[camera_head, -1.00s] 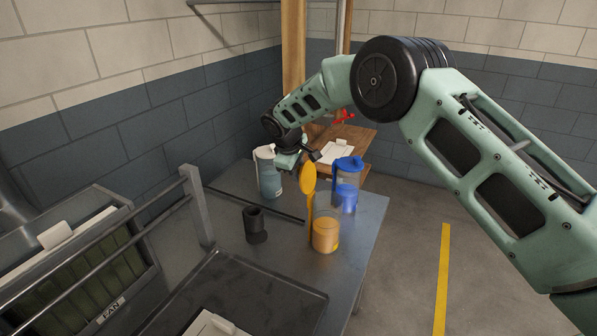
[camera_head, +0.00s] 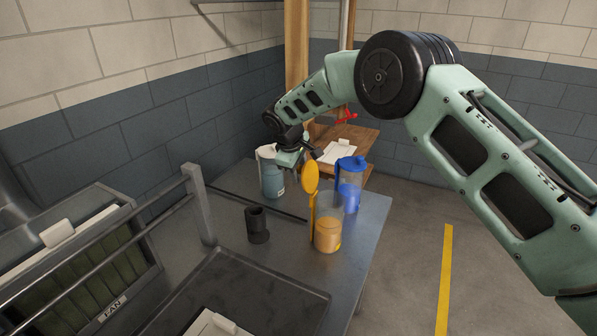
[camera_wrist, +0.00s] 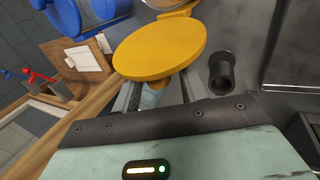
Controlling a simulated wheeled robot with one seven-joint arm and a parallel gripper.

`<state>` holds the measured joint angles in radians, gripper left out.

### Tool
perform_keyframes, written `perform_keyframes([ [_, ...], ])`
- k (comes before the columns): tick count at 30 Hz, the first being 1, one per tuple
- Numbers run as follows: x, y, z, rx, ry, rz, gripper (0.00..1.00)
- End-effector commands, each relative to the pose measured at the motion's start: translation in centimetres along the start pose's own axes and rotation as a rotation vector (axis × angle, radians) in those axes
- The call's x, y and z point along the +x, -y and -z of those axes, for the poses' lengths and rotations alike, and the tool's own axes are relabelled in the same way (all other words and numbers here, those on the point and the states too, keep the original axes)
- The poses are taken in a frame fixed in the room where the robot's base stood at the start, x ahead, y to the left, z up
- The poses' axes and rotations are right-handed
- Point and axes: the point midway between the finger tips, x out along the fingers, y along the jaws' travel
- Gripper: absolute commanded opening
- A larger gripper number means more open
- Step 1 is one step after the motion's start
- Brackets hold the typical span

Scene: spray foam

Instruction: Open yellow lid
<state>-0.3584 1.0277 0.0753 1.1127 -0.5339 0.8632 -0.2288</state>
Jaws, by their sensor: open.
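The yellow lid (camera_head: 311,177) stands swung up, nearly upright, on the left side of a clear container with orange contents (camera_head: 328,233). The container's top looks uncovered. My gripper (camera_head: 304,158) is just behind and above the lid in the head view. In the wrist view the lid (camera_wrist: 160,47) shows as a large yellow disc in front of my open fingers (camera_wrist: 160,95), covering part of the space between them. I cannot tell whether a finger touches the lid.
A blue-lidded container (camera_head: 349,184) stands close behind the orange one, and a white-lidded one (camera_head: 270,175) stands behind left. A black cup (camera_head: 257,226) is to the left on the metal table (camera_head: 370,215). A wooden shelf with a clipboard (camera_head: 337,152) lies beyond.

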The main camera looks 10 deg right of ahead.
Motion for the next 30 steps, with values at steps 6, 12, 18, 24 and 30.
perform_keyframes([
  [6,-4.2,0.1,0.1,0.002,-0.006,-0.003,0.43],
  [12,-9.0,0.1,0.1,0.000,-0.007,-0.002,0.43],
  [18,-13.3,0.2,0.1,-0.001,-0.006,-0.001,0.43],
  [24,-15.8,0.1,0.1,0.000,-0.004,0.000,0.43],
  [30,-16.5,0.1,0.0,-0.001,-0.003,0.001,0.43],
])
